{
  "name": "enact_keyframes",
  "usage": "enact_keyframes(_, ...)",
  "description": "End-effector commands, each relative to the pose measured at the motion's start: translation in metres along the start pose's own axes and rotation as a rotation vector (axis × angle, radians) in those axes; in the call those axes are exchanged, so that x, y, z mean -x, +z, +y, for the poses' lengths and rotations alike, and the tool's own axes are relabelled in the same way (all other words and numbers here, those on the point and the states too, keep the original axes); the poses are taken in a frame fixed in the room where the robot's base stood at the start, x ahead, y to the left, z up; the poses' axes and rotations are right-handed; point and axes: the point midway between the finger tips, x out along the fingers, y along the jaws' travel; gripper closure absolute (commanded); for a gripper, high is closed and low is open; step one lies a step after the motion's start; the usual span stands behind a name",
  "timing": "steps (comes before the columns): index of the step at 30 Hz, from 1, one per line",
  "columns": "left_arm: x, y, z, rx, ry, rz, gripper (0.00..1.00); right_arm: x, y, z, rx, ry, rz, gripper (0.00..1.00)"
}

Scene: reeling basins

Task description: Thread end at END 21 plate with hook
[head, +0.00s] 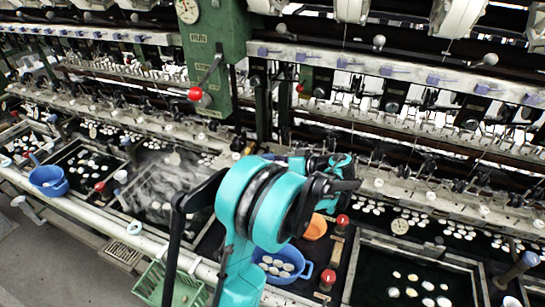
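One teal and black arm of mine rises from the bottom, left of centre, and I take it as the left one. Its gripper (338,176) points right, in front of the reeling bench. Its fingers overlap dark parts, so I cannot tell whether it is open or holds anything. I cannot make out a thread end or a hook. My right gripper is not in view.
Dark water basins with pale cocoons (408,287) line the bench. Another blue bowl (48,180) is at left. A green machine post (215,55) carries a red-knobbed lever (195,94).

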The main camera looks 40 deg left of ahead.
Motion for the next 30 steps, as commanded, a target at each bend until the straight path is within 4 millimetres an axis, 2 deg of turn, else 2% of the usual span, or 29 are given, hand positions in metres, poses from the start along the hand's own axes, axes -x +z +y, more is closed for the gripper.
enact_keyframes(13, 0.003, -0.003, -0.011, 0.0, -0.001, 0.0, 0.53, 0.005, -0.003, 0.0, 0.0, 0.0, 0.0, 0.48)
enact_keyframes(30, 0.01, -0.052, -0.095, 0.0, -0.001, 0.0, 0.53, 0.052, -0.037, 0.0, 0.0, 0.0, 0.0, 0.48)
